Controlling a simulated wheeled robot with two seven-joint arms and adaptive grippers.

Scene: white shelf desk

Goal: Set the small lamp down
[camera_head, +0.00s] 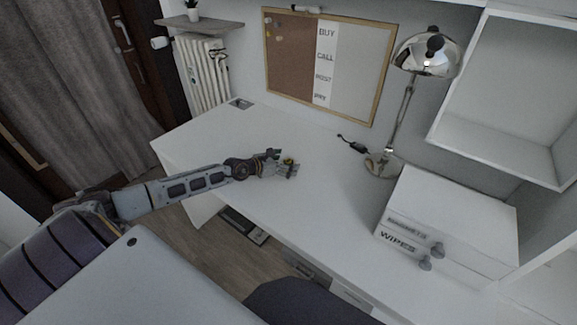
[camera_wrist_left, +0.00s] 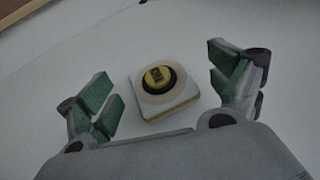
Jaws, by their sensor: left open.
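A small squarish white and yellow object with a round black-and-yellow top (camera_wrist_left: 165,90), which I take to be the small lamp, sits on the white desk in the left wrist view. In the head view only a small yellowish bit of it (camera_head: 289,161) shows between the fingers. My left gripper (camera_head: 283,164) is low over the desk's left part. Its green-padded fingers (camera_wrist_left: 168,88) are spread on either side of the object, with visible gaps to both. My right gripper is not in view.
The white desk (camera_head: 330,205) is clear around the gripper. A chrome desk lamp (camera_head: 403,105) stands at the back right, with a black cable piece (camera_head: 352,145) beside it. White drawer boxes (camera_head: 450,215) stand at the right. A framed board (camera_head: 330,65) is on the wall behind.

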